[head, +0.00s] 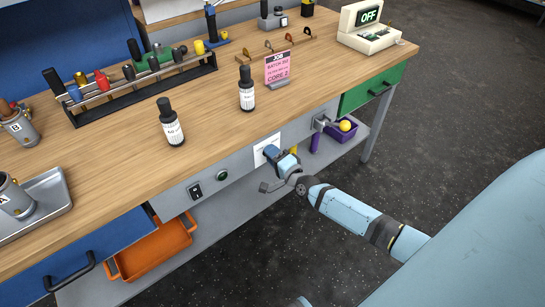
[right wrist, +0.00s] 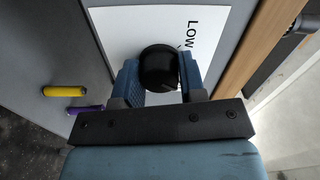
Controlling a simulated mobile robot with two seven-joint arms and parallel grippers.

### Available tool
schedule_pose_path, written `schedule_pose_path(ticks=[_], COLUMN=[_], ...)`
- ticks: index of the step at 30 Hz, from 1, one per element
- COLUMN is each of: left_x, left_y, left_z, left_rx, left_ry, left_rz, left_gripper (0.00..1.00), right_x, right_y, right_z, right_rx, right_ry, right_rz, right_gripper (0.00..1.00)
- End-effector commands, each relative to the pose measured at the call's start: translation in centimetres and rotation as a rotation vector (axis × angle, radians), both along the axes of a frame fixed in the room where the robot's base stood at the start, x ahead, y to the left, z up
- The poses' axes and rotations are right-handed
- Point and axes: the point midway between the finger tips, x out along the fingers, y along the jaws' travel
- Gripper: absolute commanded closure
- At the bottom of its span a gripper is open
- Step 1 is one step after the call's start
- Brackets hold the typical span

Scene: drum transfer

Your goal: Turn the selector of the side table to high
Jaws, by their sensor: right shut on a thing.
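The selector is a black round knob (right wrist: 158,68) on a white plate (right wrist: 110,40) on the table's front panel. The word LOW shows on the plate beside the knob in the right wrist view; no other label is readable. My right gripper (right wrist: 160,78) is shut on the knob, one blue finger on each side. In the head view the right gripper (head: 279,160) covers the knob in front of the white plate (head: 262,146). The side table's wooden top (head: 210,110) spans the view.
On the same panel are a black switch (head: 195,191) and a green button (head: 222,175) to the left. Two dark bottles (head: 171,128) and a pink card (head: 278,69) stand on the tabletop. A display (head: 369,16) reads OFF.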

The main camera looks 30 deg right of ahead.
Motion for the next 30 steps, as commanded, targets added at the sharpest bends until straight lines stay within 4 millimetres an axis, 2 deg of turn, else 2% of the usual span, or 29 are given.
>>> schedule_pose_path(ticks=[12, 28, 29, 30], left_x=[0.15, 0.11, 0.11, 0.11], left_y=[-0.15, -0.13, -0.13, -0.13], left_z=[0.34, 0.15, 0.13, 0.13], left_rx=[-0.011, -0.01, -0.01, -0.01], left_ry=[-0.017, -0.014, -0.014, -0.014], left_rz=[-0.003, -0.003, -0.003, -0.003], left_gripper=[1.0, 1.0, 1.0, 1.0], right_x=[-0.01, -0.01, -0.01, -0.01], right_y=[-0.02, 0.0, 0.0, 0.0], right_z=[-0.05, -0.01, -0.01, -0.01], right_rx=[0.17, 0.19, 0.19, 0.19], right_ry=[0.013, 0.015, 0.015, 0.015], right_rz=[0.0, 0.0, 0.0, 0.0], right_gripper=[0.86, 0.86, 0.55, 0.46])
